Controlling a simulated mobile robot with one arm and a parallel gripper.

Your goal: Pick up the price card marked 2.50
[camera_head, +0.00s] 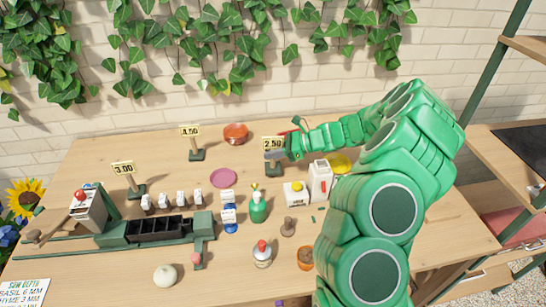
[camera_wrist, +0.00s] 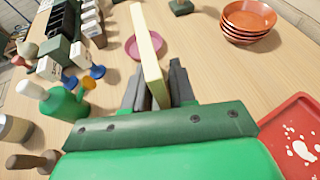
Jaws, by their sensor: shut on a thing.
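The price card marked 2.50 (camera_head: 272,142) is upright near the back middle of the table, above a dark green base (camera_head: 274,169). My gripper (camera_head: 276,155) reaches it from the right and is shut on it, at the card's lower part. In the wrist view the card (camera_wrist: 149,55) shows edge-on as a tall cream slab between the two dark fingertips (camera_wrist: 158,92). Its printed face and its base cannot be seen there. I cannot tell whether the base touches the table. Cards marked 4.50 (camera_head: 190,131) and 3.00 (camera_head: 124,168) stand on the left.
A pink saucer (camera_head: 223,178) and orange bowls (camera_head: 236,134) lie left of the card. A green bottle (camera_head: 258,208), a yellow-topped box (camera_head: 296,194) and a white canister (camera_head: 320,180) stand in front. A red tray (camera_wrist: 304,112) is close at right in the wrist view.

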